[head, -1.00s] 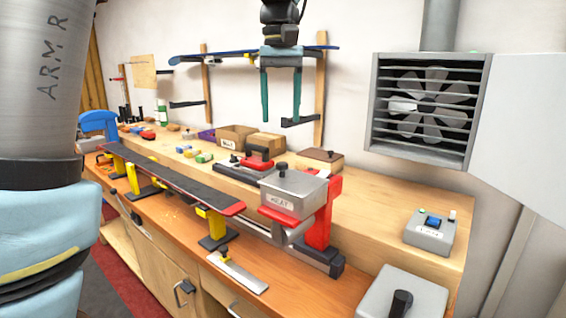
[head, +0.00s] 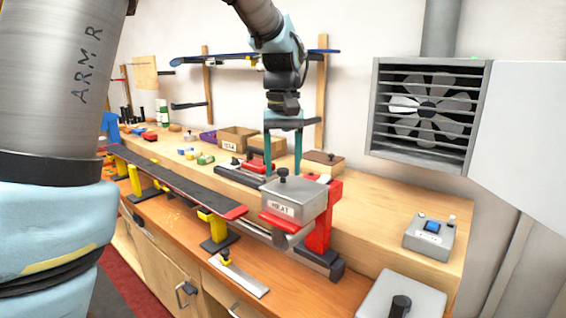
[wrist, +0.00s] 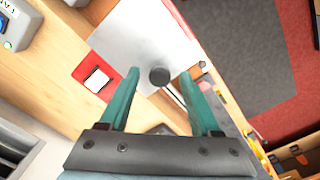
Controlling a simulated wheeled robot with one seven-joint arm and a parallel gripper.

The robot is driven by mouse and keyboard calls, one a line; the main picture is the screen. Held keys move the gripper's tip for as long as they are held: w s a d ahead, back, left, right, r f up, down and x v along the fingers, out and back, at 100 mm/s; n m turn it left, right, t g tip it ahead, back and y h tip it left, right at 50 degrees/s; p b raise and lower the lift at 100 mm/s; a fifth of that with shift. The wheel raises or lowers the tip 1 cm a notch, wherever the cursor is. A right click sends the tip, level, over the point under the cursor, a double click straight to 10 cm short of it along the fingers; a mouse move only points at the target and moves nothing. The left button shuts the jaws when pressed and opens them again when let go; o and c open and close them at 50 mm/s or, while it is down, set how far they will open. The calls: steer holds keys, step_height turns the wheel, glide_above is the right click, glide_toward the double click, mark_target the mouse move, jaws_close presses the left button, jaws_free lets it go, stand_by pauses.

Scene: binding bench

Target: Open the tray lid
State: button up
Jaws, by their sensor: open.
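The tray is a grey metal box (head: 292,208) with a paper label on its front, held on a red stand. Its flat lid (head: 300,186) lies closed on top and has a small black knob (head: 283,172). The knob also shows in the wrist view (wrist: 160,77), on the pale lid plate (wrist: 140,45). My gripper (head: 283,174) points down over the lid with its two teal fingers spread. The fingers stand on either side of the knob in both views, with a gap to it. I cannot tell whether the fingertips touch the lid.
A long black ski-like board (head: 180,185) lies on yellow supports left of the tray. A brown box with a knob (head: 322,158) and a red clamp-like tool stand behind it. A grey switch box (head: 430,237) sits at right. A fan housing (head: 425,112) is on the wall.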

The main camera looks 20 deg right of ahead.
jaws_close()
stand_by(0.4)
stand_by(0.9)
